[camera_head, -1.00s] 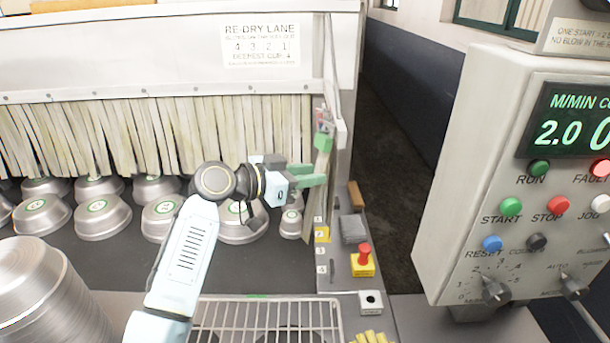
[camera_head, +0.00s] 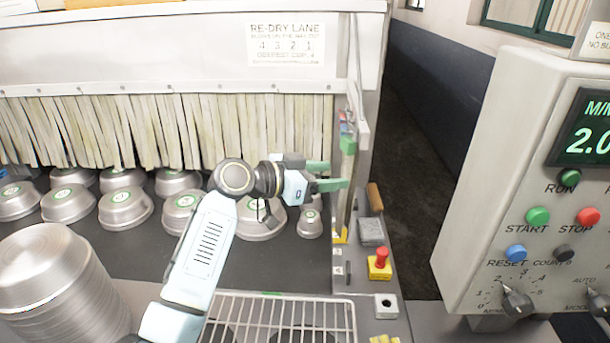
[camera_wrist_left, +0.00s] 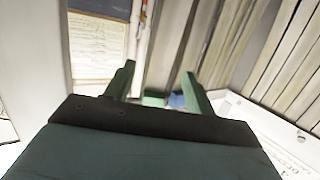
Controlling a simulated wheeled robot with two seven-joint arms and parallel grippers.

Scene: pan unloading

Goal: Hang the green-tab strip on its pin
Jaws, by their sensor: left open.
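The green-tab strip (camera_head: 347,185) hangs almost upright at the right end of the pale strip curtain, its green tab (camera_head: 348,146) at the top beside the machine's side post. The pin is too small to make out, so I cannot tell whether the tab is on it. My left gripper (camera_head: 338,174) is open, its green fingers pointing right, just below the tab and close to the strip; I cannot tell whether they touch it. In the left wrist view a green block (camera_wrist_left: 153,100), probably the tab, shows between the open fingers. My right gripper is not in view.
Several metal pans (camera_head: 126,209) sit under the curtain (camera_head: 200,130). A pan stack (camera_head: 50,270) stands at front left, a wire rack (camera_head: 285,318) at front. A red stop button (camera_head: 381,257) and a control box (camera_head: 520,190) are at right.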

